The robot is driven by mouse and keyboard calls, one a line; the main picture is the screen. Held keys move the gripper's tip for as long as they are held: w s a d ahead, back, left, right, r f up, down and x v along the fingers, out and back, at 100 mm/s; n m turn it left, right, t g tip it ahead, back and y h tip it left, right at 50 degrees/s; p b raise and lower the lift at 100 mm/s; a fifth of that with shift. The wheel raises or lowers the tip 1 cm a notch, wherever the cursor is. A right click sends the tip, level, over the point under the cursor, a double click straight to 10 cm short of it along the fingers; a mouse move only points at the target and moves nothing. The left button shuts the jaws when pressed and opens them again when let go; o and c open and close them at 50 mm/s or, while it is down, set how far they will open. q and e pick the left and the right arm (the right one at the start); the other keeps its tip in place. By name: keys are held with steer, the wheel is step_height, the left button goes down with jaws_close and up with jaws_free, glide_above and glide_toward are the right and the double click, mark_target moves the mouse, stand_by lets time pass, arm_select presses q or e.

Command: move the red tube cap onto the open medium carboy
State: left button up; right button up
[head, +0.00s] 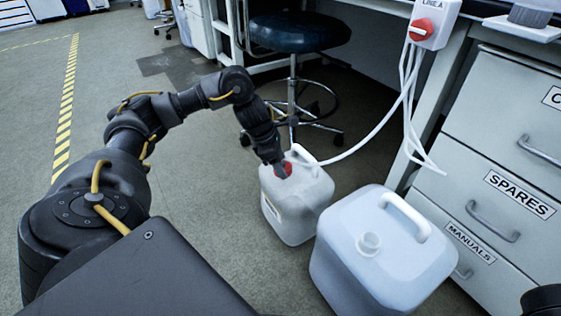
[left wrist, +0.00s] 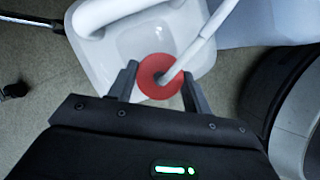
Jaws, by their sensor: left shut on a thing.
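The red tube cap (head: 284,169) is at the mouth of the rear white carboy (head: 300,216), with a white tube running out of it. I cannot tell whether it is seated on the neck or just above it. My left gripper (head: 279,165) reaches down from above and is shut on the cap. In the left wrist view the red cap (left wrist: 160,76) sits between the two fingers, with the carboy (left wrist: 140,45) under it. The open carboy (head: 385,262) stands in front and to the right, with its uncapped neck (head: 369,243) facing up. My right gripper is out of view.
The white tube (head: 350,152) loops up to the LINE A box (head: 434,22) with a red knob. Drawers (head: 520,185) stand close on the right of the carboys. A stool (head: 300,32) stands behind. The floor on the left is clear.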

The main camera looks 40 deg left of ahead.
arm_select(q)
steer(key=o, duration=1.1)
steer(key=shift+c, duration=0.2)
steer(key=shift+o, duration=0.4)
steer(key=o, duration=0.3)
